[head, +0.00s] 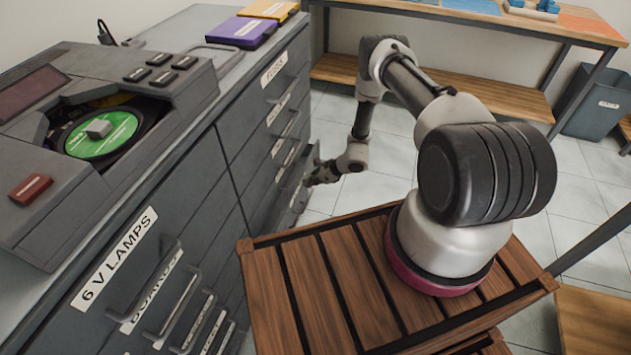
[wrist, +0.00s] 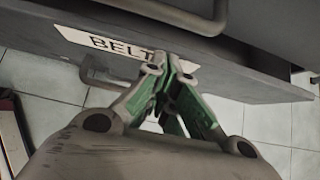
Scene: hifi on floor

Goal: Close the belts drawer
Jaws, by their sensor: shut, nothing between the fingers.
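The belts drawer front (wrist: 225,80) crosses the wrist view, a dark grey panel with a white label (wrist: 95,43) reading "BELT"; the label's right end is hidden behind my fingertips. Its bar handle (wrist: 97,76) shows at the lower left of the panel. My gripper (wrist: 165,62) is shut and empty, its green-and-grey fingers together in front of the label; I cannot tell whether they touch. In the head view my gripper (head: 316,179) is low beside the right-hand drawer column, where a low drawer front (head: 299,197) appears to stick out a little.
The grey cabinet has several other drawers, including one labelled "6 V LAMPS" (head: 118,262). A record player (head: 100,130) and purple and yellow boxes (head: 241,31) sit on top. Tiled floor (head: 400,160) is clear right of my gripper; a workbench (head: 480,20) and bin (head: 600,103) stand behind.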

